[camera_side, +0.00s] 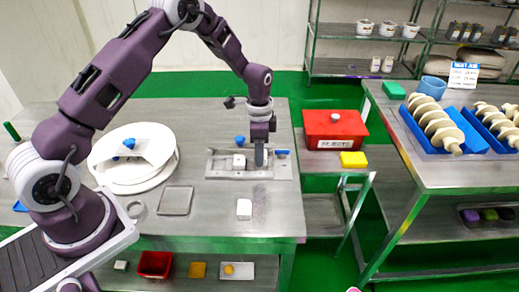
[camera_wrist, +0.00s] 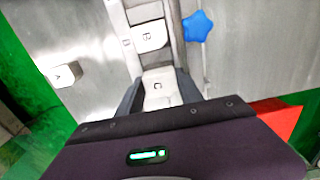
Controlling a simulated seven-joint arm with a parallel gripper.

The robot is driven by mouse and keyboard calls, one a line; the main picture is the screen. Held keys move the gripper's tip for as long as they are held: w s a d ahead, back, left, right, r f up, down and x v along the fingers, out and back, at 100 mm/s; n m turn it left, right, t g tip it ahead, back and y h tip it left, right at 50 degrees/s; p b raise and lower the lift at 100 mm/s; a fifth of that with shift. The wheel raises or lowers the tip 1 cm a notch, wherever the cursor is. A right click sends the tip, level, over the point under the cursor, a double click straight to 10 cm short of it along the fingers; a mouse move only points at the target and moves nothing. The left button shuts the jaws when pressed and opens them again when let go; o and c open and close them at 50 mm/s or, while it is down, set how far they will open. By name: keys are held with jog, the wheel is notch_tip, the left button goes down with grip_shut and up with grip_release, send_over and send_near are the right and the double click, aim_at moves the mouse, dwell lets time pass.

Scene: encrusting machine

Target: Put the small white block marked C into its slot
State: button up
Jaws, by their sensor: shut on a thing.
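The small white block marked C (camera_wrist: 158,93) sits between the two fingers of my gripper (camera_wrist: 158,92) in the wrist view, with its letter facing up. My gripper (camera_side: 260,160) is shut on it over the right part of the metal slotted fixture (camera_side: 223,175). The fingers hide block C in the side view. It is at the slot channel (camera_wrist: 145,12), in line with block B; I cannot tell how deep it is. White block B (camera_wrist: 150,37) lies in the fixture beside it and also shows in the side view (camera_side: 239,162).
White block A (camera_wrist: 65,73) lies loose on the metal table in front of the fixture (camera_side: 244,209). A blue star knob (camera_wrist: 198,26) is behind the fixture. A red lidded box (camera_side: 335,125) stands to the right. A white round cover (camera_side: 133,160) is at left.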

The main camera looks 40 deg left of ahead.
jog(key=shift+f, duration=0.1)
dwell(0.3)
jog(key=shift+f, duration=0.3)
jog(key=shift+f, duration=0.15)
dwell(0.3)
jog(key=shift+f, duration=0.4)
jog(key=shift+f, duration=0.2)
dwell(0.3)
jog(key=o, duration=1.7)
jog(key=shift+w+a+r, duration=0.1)
